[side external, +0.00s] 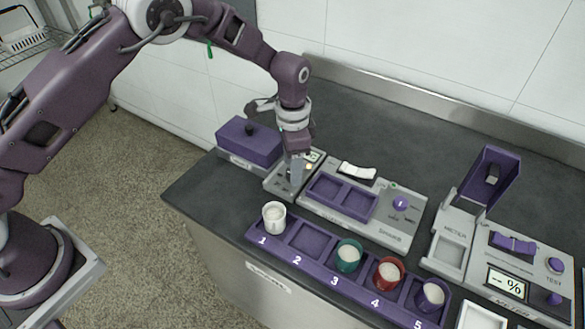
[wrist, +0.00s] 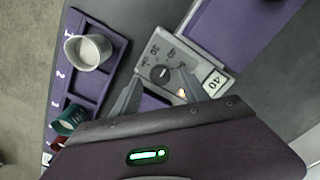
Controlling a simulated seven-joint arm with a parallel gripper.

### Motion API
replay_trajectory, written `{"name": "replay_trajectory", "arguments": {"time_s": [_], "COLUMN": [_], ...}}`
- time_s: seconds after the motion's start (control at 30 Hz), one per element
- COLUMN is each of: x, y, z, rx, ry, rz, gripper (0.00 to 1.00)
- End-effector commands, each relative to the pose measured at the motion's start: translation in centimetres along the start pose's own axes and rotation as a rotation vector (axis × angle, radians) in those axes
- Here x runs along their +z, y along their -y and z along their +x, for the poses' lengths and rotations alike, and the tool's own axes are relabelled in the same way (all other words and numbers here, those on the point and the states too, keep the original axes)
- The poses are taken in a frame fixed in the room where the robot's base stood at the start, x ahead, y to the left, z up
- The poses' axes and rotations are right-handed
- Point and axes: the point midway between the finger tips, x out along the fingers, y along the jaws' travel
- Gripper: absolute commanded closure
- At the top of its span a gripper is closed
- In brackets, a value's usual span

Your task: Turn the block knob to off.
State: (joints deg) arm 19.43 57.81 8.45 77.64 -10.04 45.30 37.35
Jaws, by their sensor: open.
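A small grey control unit (side external: 277,184) with a round black knob (wrist: 160,74) sits on the counter; I take this knob as the block knob. Printed marks surround the knob, one reading 40, and a pale pointer line shows on it, too small to read surely. A display on the unit (wrist: 214,83) reads 40, and a small light (wrist: 181,92) glows orange. My gripper (side external: 296,182) points down over the unit. In the wrist view its open fingers (wrist: 160,76) lie either side of the knob; contact is not clear. In the side view the gripper hides the knob.
A purple lidded box (side external: 248,142) stands behind left. In front, a purple numbered rack (side external: 305,240) holds several cups, a white one (side external: 274,216) nearest. A meter with a raised purple lid (side external: 490,178) is farther right.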

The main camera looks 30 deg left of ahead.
Motion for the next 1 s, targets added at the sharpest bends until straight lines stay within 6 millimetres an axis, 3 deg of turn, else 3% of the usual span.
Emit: {"name": "replay_trajectory", "arguments": {"time_s": [0.13,0.37,0.67,1.0], "x": [0.0,0.0,0.0,0.0], "y": [0.0,0.0,0.0,0.0], "z": [1.5,1.7,1.6,1.6], "rx": [0.001,0.000,0.000,0.000], "ry": [0.000,-0.001,-0.001,-0.001], "rz": [0.000,-0.001,-0.001,-0.048], "gripper": [0.48,0.48,1.00,1.00]}}
